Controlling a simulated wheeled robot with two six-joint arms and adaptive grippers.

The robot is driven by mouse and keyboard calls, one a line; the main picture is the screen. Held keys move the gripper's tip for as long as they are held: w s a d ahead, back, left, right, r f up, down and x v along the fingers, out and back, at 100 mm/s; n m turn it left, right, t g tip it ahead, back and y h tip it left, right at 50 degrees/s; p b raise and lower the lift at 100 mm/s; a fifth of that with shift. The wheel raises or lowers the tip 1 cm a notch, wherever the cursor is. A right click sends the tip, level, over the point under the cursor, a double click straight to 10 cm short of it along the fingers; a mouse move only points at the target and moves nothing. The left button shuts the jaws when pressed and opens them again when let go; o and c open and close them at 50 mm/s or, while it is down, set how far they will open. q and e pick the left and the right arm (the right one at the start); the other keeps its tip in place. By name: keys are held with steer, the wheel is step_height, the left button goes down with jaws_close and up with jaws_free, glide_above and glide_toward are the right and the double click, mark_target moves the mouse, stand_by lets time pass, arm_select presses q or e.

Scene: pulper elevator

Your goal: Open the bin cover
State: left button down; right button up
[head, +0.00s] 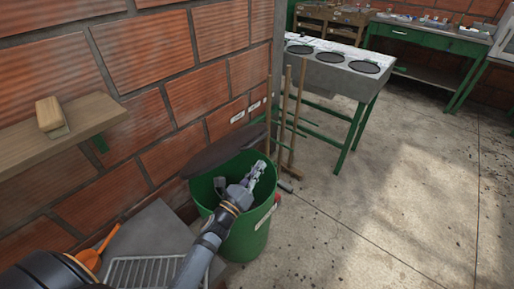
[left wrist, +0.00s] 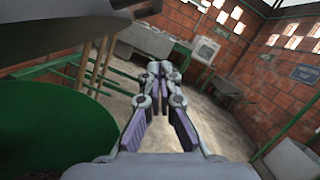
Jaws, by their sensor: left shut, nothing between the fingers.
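The green bin (head: 247,240) stands on the floor against the brick wall. Its dark bin cover (head: 222,150) is raised at the wall side and tilted up, so the bin's mouth shows open. My left gripper (head: 259,168) is over the bin's mouth, with its arm crossing the near rim. The fingers are shut and empty, apart from the cover. They also show shut in the left wrist view (left wrist: 161,70), with the green bin (left wrist: 60,140) at lower left. My right gripper is not in view.
A wooden shelf (head: 60,135) with a brush (head: 50,115) juts from the wall at left. A grey surface with a wire rack (head: 145,270) lies before the bin. Wooden handles (head: 285,115) stand behind it. The floor (head: 390,200) at right is clear.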

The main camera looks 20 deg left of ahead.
arm_select(q)
steer(key=shift+w+a+r+p, duration=0.2)
steer(key=shift+w+r+p, duration=0.25)
steer(key=shift+r, duration=0.2)
steer(key=shift+w+a+r+p, duration=0.25)
steer(key=shift+w+r, duration=0.2)
steer(key=shift+r, duration=0.25)
steer(key=shift+w+a+r+p, duration=0.15)
steer(key=shift+w+r+p, duration=0.3)
steer(key=shift+r, duration=0.2)
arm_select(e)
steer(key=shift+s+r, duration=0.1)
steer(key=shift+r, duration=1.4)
